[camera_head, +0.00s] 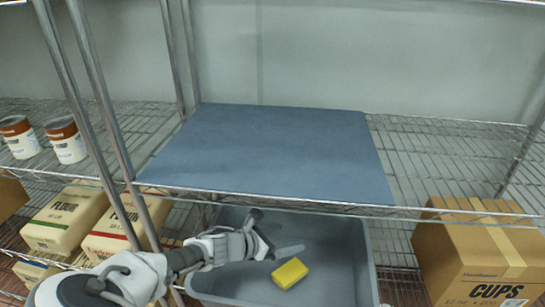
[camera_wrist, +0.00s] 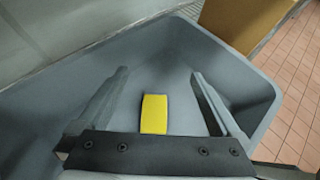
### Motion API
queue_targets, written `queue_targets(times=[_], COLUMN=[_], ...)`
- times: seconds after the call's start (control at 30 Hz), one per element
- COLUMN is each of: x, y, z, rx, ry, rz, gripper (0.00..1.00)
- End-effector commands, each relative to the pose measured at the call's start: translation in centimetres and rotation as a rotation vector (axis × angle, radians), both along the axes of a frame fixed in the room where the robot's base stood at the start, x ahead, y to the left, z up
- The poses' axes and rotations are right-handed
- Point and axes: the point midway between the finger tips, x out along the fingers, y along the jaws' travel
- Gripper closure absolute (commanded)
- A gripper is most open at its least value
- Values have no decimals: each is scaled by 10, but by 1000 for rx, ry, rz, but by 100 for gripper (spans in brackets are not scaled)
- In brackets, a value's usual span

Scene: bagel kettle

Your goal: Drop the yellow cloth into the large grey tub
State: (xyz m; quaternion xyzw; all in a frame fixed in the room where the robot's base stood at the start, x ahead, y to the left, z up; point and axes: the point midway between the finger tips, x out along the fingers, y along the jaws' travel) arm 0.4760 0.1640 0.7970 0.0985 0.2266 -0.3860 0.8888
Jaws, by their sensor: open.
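The yellow cloth (camera_head: 289,273) is a small folded block inside the large grey tub (camera_head: 345,240). In the wrist view the yellow cloth (camera_wrist: 154,114) lies low in the grey tub (camera_wrist: 240,75), between and beyond my fingers. My gripper (camera_head: 285,251) is over the tub, its fingers spread apart. In the wrist view my gripper (camera_wrist: 158,85) is open with nothing between its pads. The cloth appears apart from both fingers. I cannot tell exactly whether the cloth rests flat on the tub floor.
A blue-grey mat (camera_head: 270,150) covers the wire shelf above the tub. A cardboard cups box (camera_head: 475,250) stands right of the tub. Flour bags (camera_head: 125,225) are at the left, below the shelf. Two cans (camera_head: 66,140) stand on the upper left shelf. A metal post (camera_head: 105,90) rises near my arm.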

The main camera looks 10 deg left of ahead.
Motion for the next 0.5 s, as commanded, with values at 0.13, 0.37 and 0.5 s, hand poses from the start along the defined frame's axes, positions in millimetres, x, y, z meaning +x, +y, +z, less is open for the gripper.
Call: queue_targets(times=[0.13,0.37,0.5], x=[-23,-56,-72], y=[26,62,77], z=[21,47,59], rx=[6,4,2], ry=[1,2,1], rz=[4,5,3], gripper=[0,0,0])
